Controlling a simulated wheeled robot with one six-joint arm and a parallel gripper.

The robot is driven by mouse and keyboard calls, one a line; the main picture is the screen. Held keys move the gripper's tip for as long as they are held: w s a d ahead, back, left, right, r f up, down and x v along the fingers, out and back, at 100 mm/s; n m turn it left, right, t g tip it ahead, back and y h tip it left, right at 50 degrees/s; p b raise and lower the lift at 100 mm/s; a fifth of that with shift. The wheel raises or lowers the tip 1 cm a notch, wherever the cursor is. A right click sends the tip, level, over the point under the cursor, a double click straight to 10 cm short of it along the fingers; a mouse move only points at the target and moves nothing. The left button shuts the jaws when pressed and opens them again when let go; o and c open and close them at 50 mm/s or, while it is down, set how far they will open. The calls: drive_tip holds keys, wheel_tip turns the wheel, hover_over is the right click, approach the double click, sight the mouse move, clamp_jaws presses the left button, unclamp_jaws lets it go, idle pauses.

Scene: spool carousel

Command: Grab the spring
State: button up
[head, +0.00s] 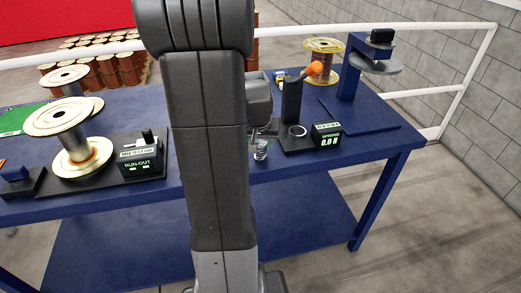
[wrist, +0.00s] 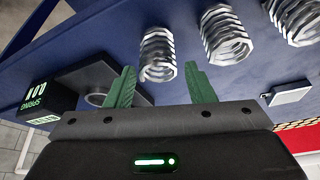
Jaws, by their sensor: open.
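A silver coil spring (wrist: 158,55) lies in front of my gripper (wrist: 160,72) in the wrist view, lined up between the two green fingertips. The fingers are apart and nothing is clamped; whether either one touches the coil I cannot tell. Two more springs, a middle one (wrist: 227,36) and one at the edge (wrist: 296,17), sit in a row to its right. In the head view a spring (head: 261,151) shows on the blue table just right of my arm, which hides the other springs and most of the gripper.
A large spool (head: 70,135) and a RUN-OUT box (head: 140,160) stand left. The blue table's (head: 350,155) front right is bare.

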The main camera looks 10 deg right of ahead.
sight(261, 143)
drive_tip(key=shift+x, duration=2.1)
drive_tip(key=shift+s+d, duration=0.1)
drive_tip(key=shift+d, duration=0.05)
drive_tip(key=shift+c, duration=0.4)
drive_tip(key=c, duration=0.7)
drive_tip(key=shift+r, duration=0.1)
